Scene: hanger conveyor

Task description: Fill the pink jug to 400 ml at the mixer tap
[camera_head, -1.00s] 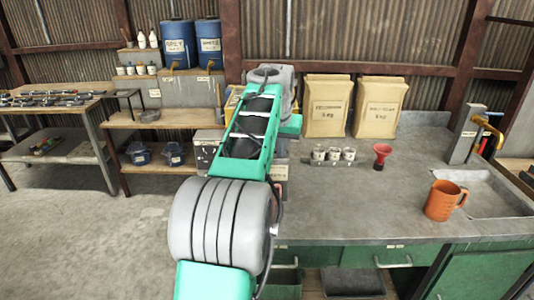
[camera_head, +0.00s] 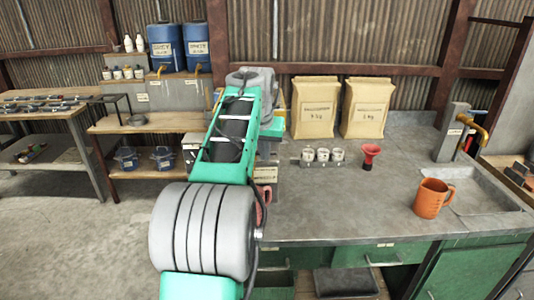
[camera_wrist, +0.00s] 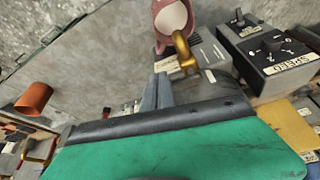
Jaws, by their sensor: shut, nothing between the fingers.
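The pink jug (camera_wrist: 172,16) shows at the top of the wrist view, partly cut off by the frame. A brass tap (camera_wrist: 184,48) stands out in front of the jug's opening; the level inside cannot be read. In the head view a small pink-red part, apparently the jug (camera_head: 264,196), shows beside my arm, mostly hidden. My gripper (camera_wrist: 156,92) is shut and empty, its fingers together just below the tap in the wrist view and apart from the jug. My arm hides it in the head view.
A box labelled SPEED (camera_wrist: 275,50) with knobs stands right of the tap. An orange jug (camera_head: 432,198) stands by the sink (camera_head: 485,193) with another tap (camera_head: 474,128). A red funnel (camera_head: 370,156), several small cups (camera_head: 322,154) and two paper bags (camera_head: 366,108) stand on the bench.

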